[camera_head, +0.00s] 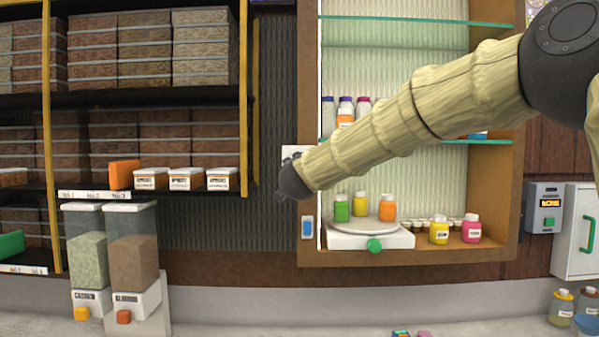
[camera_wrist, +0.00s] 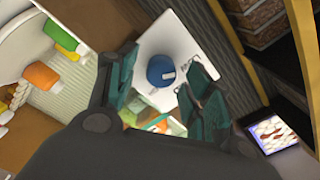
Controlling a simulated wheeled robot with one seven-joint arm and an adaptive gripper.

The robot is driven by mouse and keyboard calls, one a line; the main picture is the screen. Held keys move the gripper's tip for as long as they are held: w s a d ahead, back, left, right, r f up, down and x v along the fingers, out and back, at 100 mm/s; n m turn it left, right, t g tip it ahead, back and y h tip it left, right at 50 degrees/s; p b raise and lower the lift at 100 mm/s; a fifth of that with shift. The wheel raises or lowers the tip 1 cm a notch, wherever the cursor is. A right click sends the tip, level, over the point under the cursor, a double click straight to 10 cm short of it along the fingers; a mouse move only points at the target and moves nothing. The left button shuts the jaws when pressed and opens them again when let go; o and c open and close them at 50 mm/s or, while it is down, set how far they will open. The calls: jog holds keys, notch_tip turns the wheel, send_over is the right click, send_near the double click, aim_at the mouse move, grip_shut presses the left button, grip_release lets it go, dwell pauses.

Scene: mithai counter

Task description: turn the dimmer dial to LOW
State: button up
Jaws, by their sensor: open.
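The dimmer dial (camera_wrist: 160,68) is a round blue knob on a white wall plate (camera_wrist: 172,38) in the wrist view. A small pale mark shows on its lower right part; no LOW lettering can be read. My gripper (camera_wrist: 163,80) is open, with one dark teal finger on each side of the knob in the picture. Whether the fingers touch it cannot be told. In the head view my gripper (camera_head: 284,182) is at the wall left of the lit cabinet, and only the top of the white plate (camera_head: 292,151) shows behind it.
The lit cabinet (camera_head: 307,90) holds bottles and a white scale (camera_head: 345,240). A blue switch (camera_head: 307,228) is below my gripper. The shelf rack (camera_head: 250,120) with boxes stands close on the left. Two dispensers (camera_head: 130,255) stand lower left.

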jog(key=s, duration=1.1)
jog(key=shift+s, duration=0.3)
